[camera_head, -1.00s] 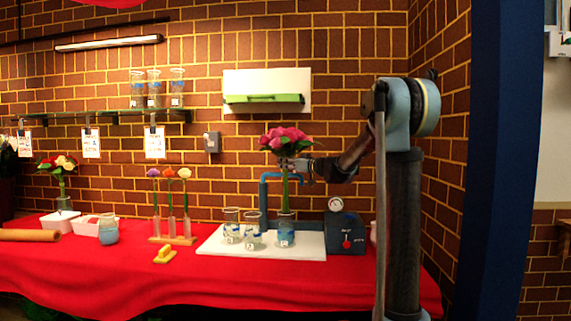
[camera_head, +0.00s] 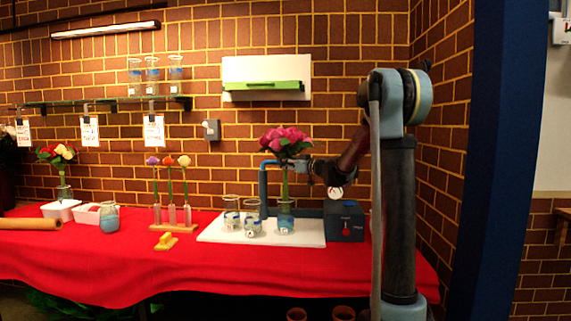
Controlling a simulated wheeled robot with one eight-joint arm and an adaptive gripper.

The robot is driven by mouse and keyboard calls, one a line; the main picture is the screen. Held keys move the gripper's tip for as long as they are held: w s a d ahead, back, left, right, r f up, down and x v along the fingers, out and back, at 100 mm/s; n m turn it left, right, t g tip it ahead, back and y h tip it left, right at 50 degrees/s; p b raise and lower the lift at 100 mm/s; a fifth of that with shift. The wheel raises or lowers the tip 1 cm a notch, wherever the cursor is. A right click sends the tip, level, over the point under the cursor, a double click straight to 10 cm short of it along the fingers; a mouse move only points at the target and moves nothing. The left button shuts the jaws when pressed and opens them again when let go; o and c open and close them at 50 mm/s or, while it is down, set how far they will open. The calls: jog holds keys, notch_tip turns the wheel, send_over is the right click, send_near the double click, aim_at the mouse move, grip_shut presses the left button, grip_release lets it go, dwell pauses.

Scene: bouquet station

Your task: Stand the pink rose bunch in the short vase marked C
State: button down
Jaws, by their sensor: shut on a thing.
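The pink rose bunch (camera_head: 285,139) stands upright, its green stems hanging down. My gripper (camera_head: 289,163) is shut on the stems just below the blooms, reaching in from the right. Below is a glass vase with blue (camera_head: 285,217) and a small label at the right of the white board. The lower stems line up with this vase and appear to be inside its mouth; how deep they go is unclear. Two more labelled glass vases, one at the left (camera_head: 231,215) and one in the middle (camera_head: 253,222), stand beside it. The label letters are too small to read.
The vases stand on a white board (camera_head: 215,233) on the red-covered table. A blue pipe (camera_head: 263,190) rises behind them, and a dark box with a red knob (camera_head: 345,222) is at right. A rack with several single flowers (camera_head: 172,228) is at left.

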aim_at(285, 181)
jog(key=shift+f, duration=4.2)
jog(key=c, duration=1.4)
grip_release()
jog(key=shift+o, duration=0.2)
